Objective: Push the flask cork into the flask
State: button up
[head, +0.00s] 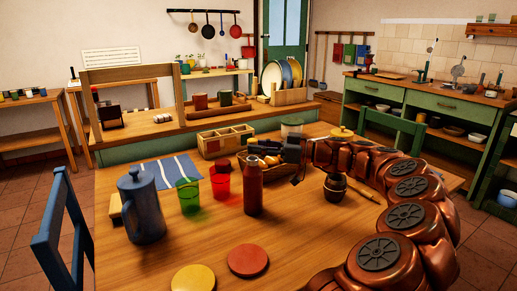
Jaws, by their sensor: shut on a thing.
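The flask (252,190) is a tall red-brown bottle standing upright near the middle of the wooden table. My gripper (273,159), dark and at the end of my copper-coloured arm, is just right of and behind the flask's top. It is shut on a small tan piece that looks like the flask cork (270,160). The cork seems close to the flask's mouth, but I cannot tell whether it touches it. Tan shapes behind blend with it, and the fingertips are hard to make out.
A blue jug (141,207), a green cup (188,196) and a red cup (220,182) stand left of the flask. A red disc (247,261) and a yellow disc (193,279) lie in front. A dark pot (335,187) stands right. A wooden compartment box (225,140) is behind.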

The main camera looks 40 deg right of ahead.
jog(key=shift+f, duration=0.25)
jog(key=shift+f+b, duration=1.15)
jog(key=shift+b, duration=0.55)
dwell(0.6)
jog(key=shift+r, duration=0.15)
dwell(0.4)
jog(key=o, duration=0.9)
jog(key=shift+o, duration=0.2)
jog(key=shift+o, duration=1.1)
jog(key=shift+b+v, duration=1.25)
jog(key=shift+v, duration=1)
jog(key=shift+s+d, duration=0.1)
